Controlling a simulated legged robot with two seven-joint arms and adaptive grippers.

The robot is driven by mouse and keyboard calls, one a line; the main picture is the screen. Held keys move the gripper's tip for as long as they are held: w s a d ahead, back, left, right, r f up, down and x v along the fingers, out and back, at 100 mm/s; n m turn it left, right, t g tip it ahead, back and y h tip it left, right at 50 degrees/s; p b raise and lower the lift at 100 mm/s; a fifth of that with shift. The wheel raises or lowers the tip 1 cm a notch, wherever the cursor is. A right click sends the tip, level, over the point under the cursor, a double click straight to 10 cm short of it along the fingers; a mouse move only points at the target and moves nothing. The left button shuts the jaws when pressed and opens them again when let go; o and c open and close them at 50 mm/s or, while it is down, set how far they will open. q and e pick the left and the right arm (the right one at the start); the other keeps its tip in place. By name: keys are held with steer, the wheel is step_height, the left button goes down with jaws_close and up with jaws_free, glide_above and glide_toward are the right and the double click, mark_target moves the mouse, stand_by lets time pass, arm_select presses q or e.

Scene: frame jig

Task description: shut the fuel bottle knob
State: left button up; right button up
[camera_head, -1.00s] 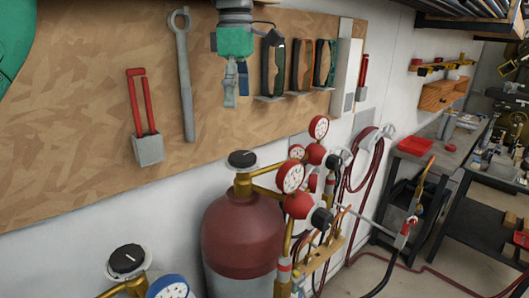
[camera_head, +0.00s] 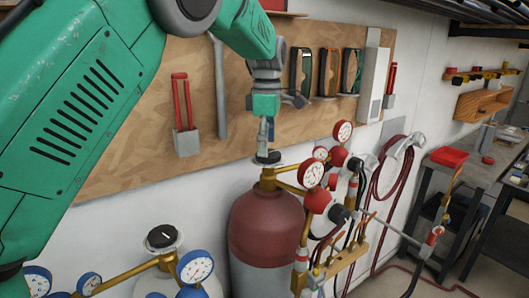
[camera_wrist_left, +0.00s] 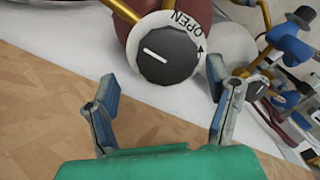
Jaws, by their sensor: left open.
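The red fuel bottle (camera_head: 265,225) stands by the wall in the head view. Its black knob (camera_head: 268,157) tops the brass valve. My left gripper (camera_head: 264,150) points down at this knob from just above, its tips partly covering it. In the left wrist view the knob (camera_wrist_left: 167,56) carries a white line, with the word OPEN and an arrow on the pale ring around it. There the left gripper's two fingers (camera_wrist_left: 161,74) are spread, one to each side of the knob and below its centre in the picture. No contact shows.
Gauges (camera_head: 310,174) and hoses crowd the bottle's right side. A second black knob (camera_head: 162,236) and blue gauges (camera_head: 195,266) stand at the lower left. The tool board (camera_head: 130,130) with hanging tools is close behind. A workbench (camera_head: 465,170) stands at the right.

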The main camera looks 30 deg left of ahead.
mark_target(276, 154)
arm_select(q)
steer(key=d, duration=0.1)
steer(key=d+f, duration=0.1)
steer(key=d, duration=0.1)
steer(key=shift+s+d+f, duration=0.1)
steer(key=shift+s+f, duration=0.05)
steer(key=shift+s, duration=0.2)
steer(key=a, duration=0.2)
steer(key=a+f, duration=0.1)
steer(key=a, duration=0.1)
steer(key=c, duration=1)
steer(key=shift+s+a+r, duration=0.1)
steer(key=shift+s+r, duration=0.05)
steer(key=shift+c, duration=1.2)
steer(key=shift+d+r, duration=0.1)
steer(key=shift+d, duration=0.15)
steer(key=shift+o, duration=0.5)
steer(key=shift+w+d, duration=0.3)
steer(key=shift+d, duration=0.45)
steer(key=shift+w+d+r, duration=0.15)
steer(key=shift+d, duration=0.1)
arm_select(e)
steer(key=shift+s+d, duration=0.15)
steer(key=shift+d, duration=0.45)
